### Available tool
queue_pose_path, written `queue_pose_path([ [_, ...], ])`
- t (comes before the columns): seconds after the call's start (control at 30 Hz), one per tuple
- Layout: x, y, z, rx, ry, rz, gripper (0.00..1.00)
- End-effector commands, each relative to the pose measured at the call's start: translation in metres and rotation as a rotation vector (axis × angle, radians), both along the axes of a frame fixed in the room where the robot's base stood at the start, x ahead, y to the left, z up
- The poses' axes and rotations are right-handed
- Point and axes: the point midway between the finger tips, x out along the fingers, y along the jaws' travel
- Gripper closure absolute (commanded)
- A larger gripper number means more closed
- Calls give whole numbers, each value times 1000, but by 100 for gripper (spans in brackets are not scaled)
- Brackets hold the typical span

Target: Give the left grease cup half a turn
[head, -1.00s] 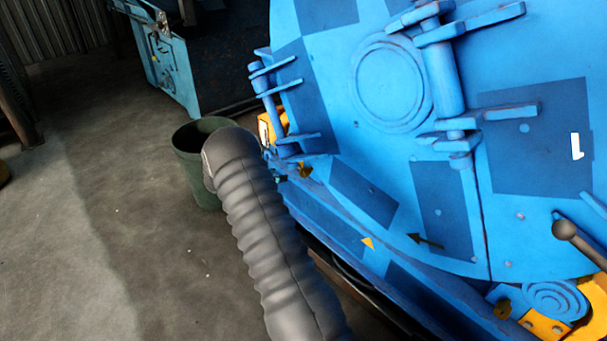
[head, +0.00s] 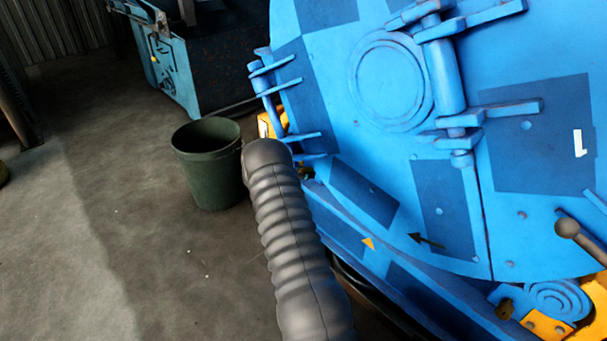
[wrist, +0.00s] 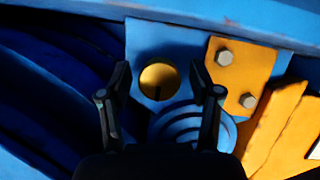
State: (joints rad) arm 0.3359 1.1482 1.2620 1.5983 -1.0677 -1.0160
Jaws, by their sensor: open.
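A round brass grease cup (wrist: 158,80) with a dark slot shows in the wrist view, set on a blue plate. My gripper (wrist: 159,72) is open, with one finger on each side of the cup in the picture. I see gaps between the cup and both fingers; depth is hard to judge. In the head view my arm hides the gripper. A small brass piece (head: 305,171) shows just beside my arm at the drum's lower left. Another brass piece (head: 504,309) sits at the lower right.
A yellow bracket (wrist: 238,72) with bolts is close right of the cup, and a ringed blue disc (wrist: 184,128) lies below it. The large blue drum door (head: 450,130) fills the right of the head view. A green bin (head: 210,165) stands left of my arm on open floor.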

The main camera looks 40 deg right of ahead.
Motion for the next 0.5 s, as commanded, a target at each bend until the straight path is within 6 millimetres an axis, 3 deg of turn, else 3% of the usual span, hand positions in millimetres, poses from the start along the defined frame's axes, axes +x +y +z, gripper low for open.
queue_pose_path([
  [0.23, 0, -1, 0, 0, 0, 0, 36],
  [0.47, 0, -1, 0, 0, 0, 0, 94],
  [0.5, 0, -1, 0, 0, 0, 0, 96],
])
